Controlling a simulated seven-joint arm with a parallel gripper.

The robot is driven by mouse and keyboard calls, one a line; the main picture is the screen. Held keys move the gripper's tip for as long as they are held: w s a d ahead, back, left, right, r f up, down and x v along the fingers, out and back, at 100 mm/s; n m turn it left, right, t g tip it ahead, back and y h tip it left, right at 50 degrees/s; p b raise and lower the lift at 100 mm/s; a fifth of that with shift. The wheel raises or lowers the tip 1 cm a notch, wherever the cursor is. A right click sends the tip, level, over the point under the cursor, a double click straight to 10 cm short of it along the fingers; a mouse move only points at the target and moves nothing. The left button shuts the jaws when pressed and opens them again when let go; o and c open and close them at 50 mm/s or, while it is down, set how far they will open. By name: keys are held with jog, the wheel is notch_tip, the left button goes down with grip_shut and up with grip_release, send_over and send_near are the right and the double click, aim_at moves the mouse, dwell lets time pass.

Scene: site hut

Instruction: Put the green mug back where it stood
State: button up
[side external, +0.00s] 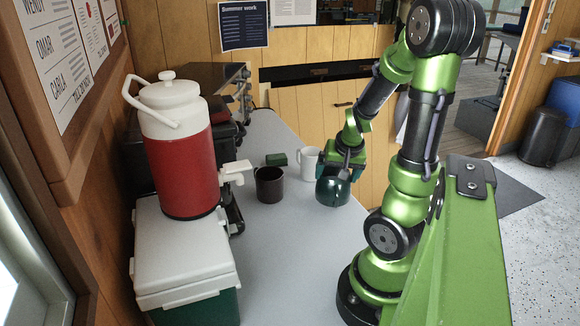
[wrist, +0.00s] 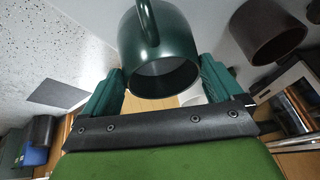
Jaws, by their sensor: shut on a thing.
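The dark green mug (side external: 333,191) is at my gripper (side external: 341,168), over the right part of the grey tabletop in the side view. The wrist view shows the green mug (wrist: 158,50) between the two green fingers of my gripper (wrist: 161,84), which are shut on it. Its open mouth faces the wrist camera, and its handle points toward the top of that picture. I cannot tell whether its base touches the table. The fingers partly hide the mug in the side view.
A white mug (side external: 308,164) stands just behind and left of the green mug. A dark mug (side external: 270,185) and a small green box (side external: 277,159) are further left. A red-and-white jug (side external: 180,150) stands on a white-lidded cooler (side external: 185,262). The front tabletop (side external: 285,265) is clear.

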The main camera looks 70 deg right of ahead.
jog(key=shift+f, duration=1.35)
jog(key=o, duration=1.7)
jog(key=shift+f, duration=0.2)
jog(key=shift+r, duration=0.15)
jog(key=shift+v, duration=0.85)
jog(key=v, duration=1)
jog(key=shift+r, duration=0.2)
